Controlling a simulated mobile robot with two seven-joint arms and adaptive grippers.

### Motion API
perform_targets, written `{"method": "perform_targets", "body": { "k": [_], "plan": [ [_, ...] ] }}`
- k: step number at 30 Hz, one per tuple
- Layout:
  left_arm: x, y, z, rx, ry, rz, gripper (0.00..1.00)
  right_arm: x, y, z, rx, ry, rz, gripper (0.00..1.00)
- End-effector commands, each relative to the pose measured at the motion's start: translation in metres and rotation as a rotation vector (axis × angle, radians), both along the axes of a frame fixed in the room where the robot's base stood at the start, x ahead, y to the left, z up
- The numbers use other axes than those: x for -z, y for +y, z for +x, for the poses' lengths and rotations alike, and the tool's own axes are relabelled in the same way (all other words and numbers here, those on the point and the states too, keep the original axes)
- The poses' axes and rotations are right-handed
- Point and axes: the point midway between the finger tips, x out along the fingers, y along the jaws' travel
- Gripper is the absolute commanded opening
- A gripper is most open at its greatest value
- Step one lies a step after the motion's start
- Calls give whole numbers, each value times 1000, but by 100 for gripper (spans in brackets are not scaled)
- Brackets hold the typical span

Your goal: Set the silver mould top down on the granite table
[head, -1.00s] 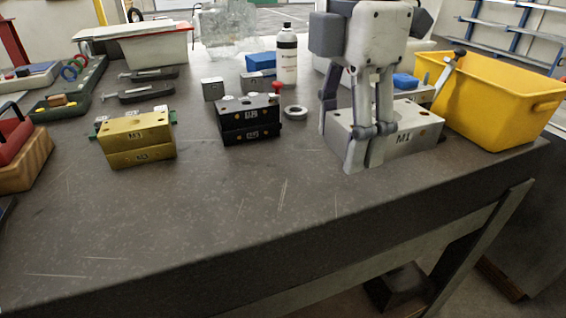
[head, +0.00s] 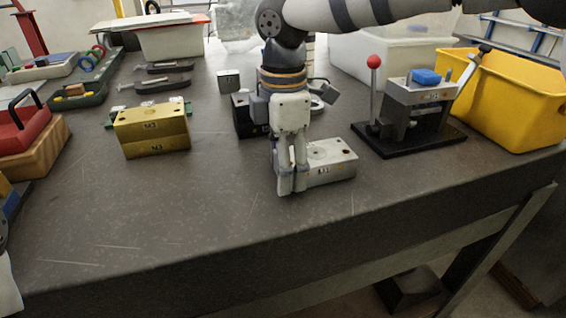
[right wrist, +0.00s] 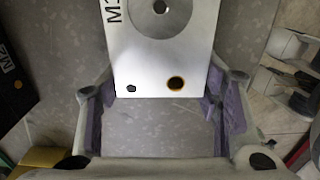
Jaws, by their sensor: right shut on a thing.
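The silver mould top (head: 330,165), marked M1, is a flat block with a round recess in its upper face. In the head view it is level, at or just above the granite table (head: 220,215); I cannot tell if it touches. My right gripper (head: 287,185) points down and is shut on its left part. In the right wrist view the mould top (right wrist: 160,55) lies between the purple finger pads, with speckled granite (right wrist: 150,125) behind it. The gripper hides part of the block.
A gold mould M3 (head: 152,135) stands left. A black-based stand (head: 430,138) with a red-knobbed lever and a yellow bin (head: 515,105) are on the right. The table's front area is clear.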

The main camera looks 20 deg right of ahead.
Motion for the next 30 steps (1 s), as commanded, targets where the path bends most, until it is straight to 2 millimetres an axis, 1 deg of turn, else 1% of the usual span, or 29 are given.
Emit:
{"method": "perform_targets", "body": {
  "k": [6, 11, 12, 13, 14, 22, 24, 26, 29, 30],
  "plan": [
    [-1, 0, 1, 0, -5, 0, 40, -2, 0, 0, 1, -9, 1, 0],
    [-2, 0, 2, 0, -8, 0, 40, 1, 0, 0, 1, -9, 0, 0],
    [-2, 0, 2, 0, -7, 0, 40, 2, 0, 0, 1, -6, 1, 67],
    [-2, 0, 2, 0, -7, 0, 40, 2, 0, 0, 1, -6, 1, 74],
    [-2, 0, 2, 0, -7, 0, 40, 2, 0, 0, 1, -6, 1, 78],
    [-1, 0, 1, 0, -5, 0, 40, 3, 0, 0, 1, -5, 1, 78],
    [0, 0, 1, 0, -2, 0, 40, 0, 0, 0, 1, -4, 2, 78],
    [0, 0, 1, 0, -2, 0, 40, -9, 0, 1, 2, -8, 0, 78],
    [0, 0, 0, 0, -1, 0, 40, -34, 0, 1, 2, -9, 1, 78],
    [0, 0, 0, 0, 1, 0, 40, -45, 0, 1, 3, -10, 0, 78]
  ]
}}
